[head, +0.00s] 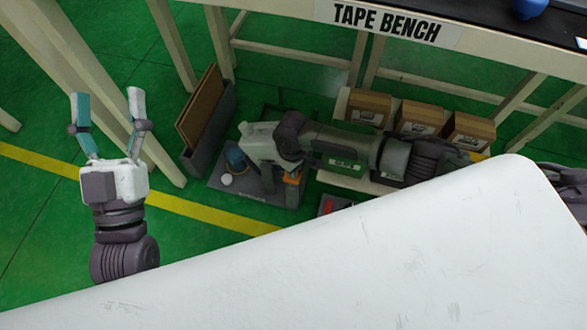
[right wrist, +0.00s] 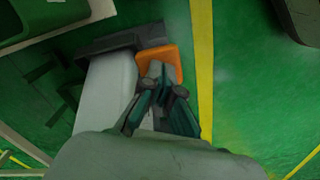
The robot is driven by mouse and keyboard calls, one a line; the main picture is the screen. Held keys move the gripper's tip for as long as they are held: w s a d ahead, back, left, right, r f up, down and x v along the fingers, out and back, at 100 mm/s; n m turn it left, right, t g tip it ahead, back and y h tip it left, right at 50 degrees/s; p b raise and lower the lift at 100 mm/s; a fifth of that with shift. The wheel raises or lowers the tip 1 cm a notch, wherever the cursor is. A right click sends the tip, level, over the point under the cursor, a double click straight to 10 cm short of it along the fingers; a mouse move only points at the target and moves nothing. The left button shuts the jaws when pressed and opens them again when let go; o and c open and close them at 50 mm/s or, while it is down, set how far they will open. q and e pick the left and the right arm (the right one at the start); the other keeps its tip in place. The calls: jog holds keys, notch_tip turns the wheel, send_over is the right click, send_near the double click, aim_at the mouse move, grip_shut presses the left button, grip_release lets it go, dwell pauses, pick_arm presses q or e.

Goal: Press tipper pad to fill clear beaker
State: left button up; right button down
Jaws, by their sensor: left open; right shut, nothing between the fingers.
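The orange pad (right wrist: 162,56) shows in the right wrist view beside a pale block (right wrist: 104,98) with a dark top part. I take it for the tipper pad. My right gripper (right wrist: 160,78) is shut and empty, its fingertips over the pad's near edge; I cannot tell whether they touch it. In the head view some orange (head: 292,178) shows just beside the right wrist on a dark grey base plate (head: 245,192). My left gripper (head: 108,100) is open and empty, far to the left. I cannot make out a clear beaker; the right arm hides part of the plate.
Several brown boxes (head: 368,106) sit behind my right arm, under the tape bench (head: 385,20). A white surface fills the front.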

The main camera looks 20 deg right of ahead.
pick_arm(q)
jog(key=shift+s+r+t, duration=0.55)
jog(key=shift+r+t, duration=0.15)
jog(key=shift+r, duration=0.15)
pick_arm(e)
jog(key=shift+s+f, duration=0.1)
jog(key=shift+f, duration=0.45)
